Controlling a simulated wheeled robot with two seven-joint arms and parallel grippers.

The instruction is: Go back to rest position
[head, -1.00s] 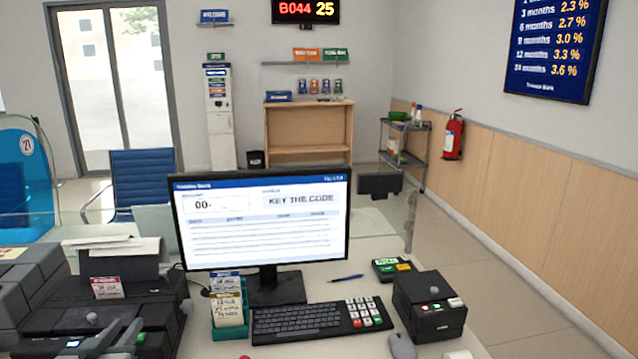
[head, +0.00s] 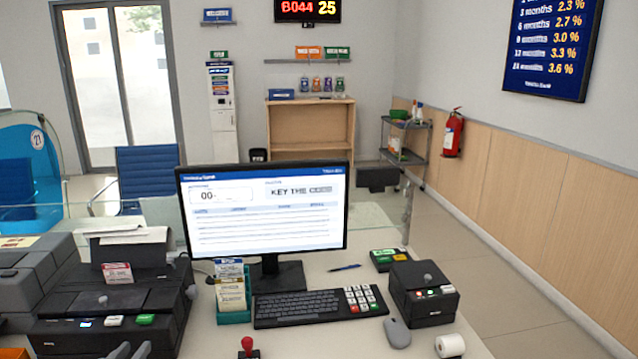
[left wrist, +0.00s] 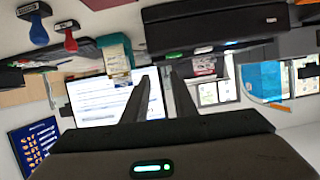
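My left gripper (head: 131,351) shows only as two grey fingertips at the bottom left edge of the head view, in front of the black printer (head: 105,305). In the left wrist view, which is upside down, its two dark fingers (left wrist: 158,80) stand apart with nothing between them, so it is open and empty. My right gripper is not in the head view.
A monitor (head: 265,215) stands mid-desk behind a keyboard (head: 310,306). A teal card holder (head: 233,310) stands left of the keyboard.

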